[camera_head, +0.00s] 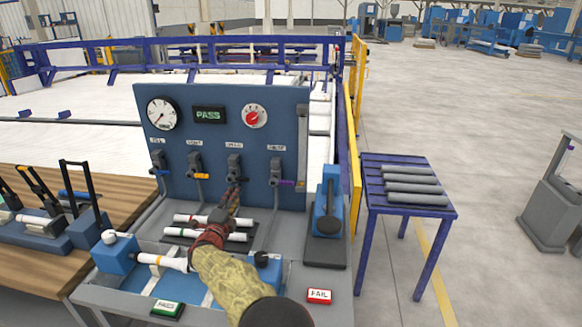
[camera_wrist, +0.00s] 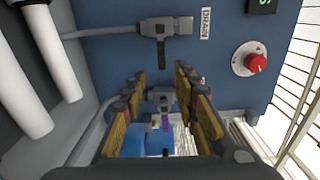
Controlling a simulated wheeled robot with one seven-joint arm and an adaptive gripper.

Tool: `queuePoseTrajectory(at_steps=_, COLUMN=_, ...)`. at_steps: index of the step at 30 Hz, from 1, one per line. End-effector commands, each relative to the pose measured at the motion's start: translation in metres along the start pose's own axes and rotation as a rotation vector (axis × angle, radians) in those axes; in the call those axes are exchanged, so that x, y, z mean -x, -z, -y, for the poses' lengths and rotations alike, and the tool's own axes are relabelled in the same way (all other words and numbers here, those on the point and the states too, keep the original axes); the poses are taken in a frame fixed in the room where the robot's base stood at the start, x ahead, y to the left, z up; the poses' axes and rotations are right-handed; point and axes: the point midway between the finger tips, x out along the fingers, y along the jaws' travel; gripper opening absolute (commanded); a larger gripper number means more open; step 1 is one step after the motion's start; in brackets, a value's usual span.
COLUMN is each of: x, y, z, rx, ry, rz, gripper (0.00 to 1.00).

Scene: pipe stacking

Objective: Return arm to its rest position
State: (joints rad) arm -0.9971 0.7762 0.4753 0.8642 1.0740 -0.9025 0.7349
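My arm reaches up from the bottom of the head view over the test bench. My gripper (camera_head: 236,183) is in front of the blue panel (camera_head: 268,130), near the third valve (camera_head: 234,166). In the wrist view the two fingers of my gripper (camera_wrist: 161,76) stand apart with nothing held between them. The valve under the DRAIN label (camera_wrist: 165,30) is beyond the fingertips. A valve with a purple lever (camera_wrist: 166,122) shows between the fingers. Whether the fingertips touch anything cannot be told.
White pipes (camera_head: 208,234) lie on the bench below my gripper. The display (camera_head: 209,115) reads PASS. A blue table (camera_head: 450,210) with several grey pipes stands right. Open floor (camera_head: 480,110) lies beyond.

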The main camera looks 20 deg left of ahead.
Motion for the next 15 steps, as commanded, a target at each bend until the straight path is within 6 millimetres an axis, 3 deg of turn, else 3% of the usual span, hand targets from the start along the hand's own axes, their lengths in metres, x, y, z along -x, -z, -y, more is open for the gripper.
queuePoseTrajectory(at_steps=4, x=-0.002, y=0.003, z=0.005, rx=0.003, ry=0.0, rz=0.002, gripper=0.3)
queuePoseTrajectory(at_steps=7, x=-0.01, y=0.015, z=0.025, rx=0.026, ry=-0.004, rz=0.019, gripper=0.3)
queuePoseTrajectory(at_steps=11, x=-0.025, y=0.052, z=0.076, rx=0.102, ry=-0.021, rz=0.07, gripper=0.3)
queuePoseTrajectory(at_steps=15, x=-0.028, y=0.109, z=0.135, rx=0.227, ry=-0.055, rz=0.144, gripper=0.3)
